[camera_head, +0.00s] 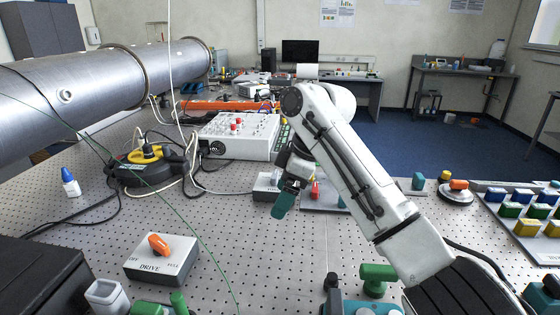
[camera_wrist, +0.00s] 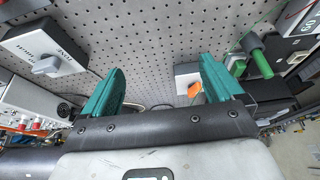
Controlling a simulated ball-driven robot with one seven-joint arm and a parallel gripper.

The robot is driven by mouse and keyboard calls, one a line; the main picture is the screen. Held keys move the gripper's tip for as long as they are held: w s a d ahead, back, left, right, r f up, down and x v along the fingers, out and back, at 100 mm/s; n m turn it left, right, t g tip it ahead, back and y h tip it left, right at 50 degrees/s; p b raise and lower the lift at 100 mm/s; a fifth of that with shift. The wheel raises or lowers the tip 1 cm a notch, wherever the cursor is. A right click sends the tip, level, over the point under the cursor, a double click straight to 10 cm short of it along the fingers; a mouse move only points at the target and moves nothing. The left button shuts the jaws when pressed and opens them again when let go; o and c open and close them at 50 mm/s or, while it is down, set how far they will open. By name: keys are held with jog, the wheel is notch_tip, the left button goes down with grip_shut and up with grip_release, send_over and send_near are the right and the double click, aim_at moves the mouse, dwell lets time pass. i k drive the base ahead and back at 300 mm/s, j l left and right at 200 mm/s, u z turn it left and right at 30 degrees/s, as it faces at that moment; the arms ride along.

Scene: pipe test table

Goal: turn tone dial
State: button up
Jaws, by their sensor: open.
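A small white-topped box with a grey knob (camera_wrist: 46,65) is at the upper left of the wrist view. Its lettering is too small and turned to read for sure; it is likely the tone dial. In the head view a pale box (camera_head: 266,187), probably the same one, is partly hidden behind my gripper (camera_head: 284,203).
The DRIVE box (camera_head: 163,261) with an orange knob (camera_head: 159,244) stands at the front left. A white instrument box (camera_head: 238,136), a black-and-yellow cable reel (camera_head: 147,166) and loose cables lie behind. Coloured blocks (camera_head: 527,228) fill the right. The table between is mostly clear.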

aim_at(274, 180)
jog(key=i, duration=0.85)
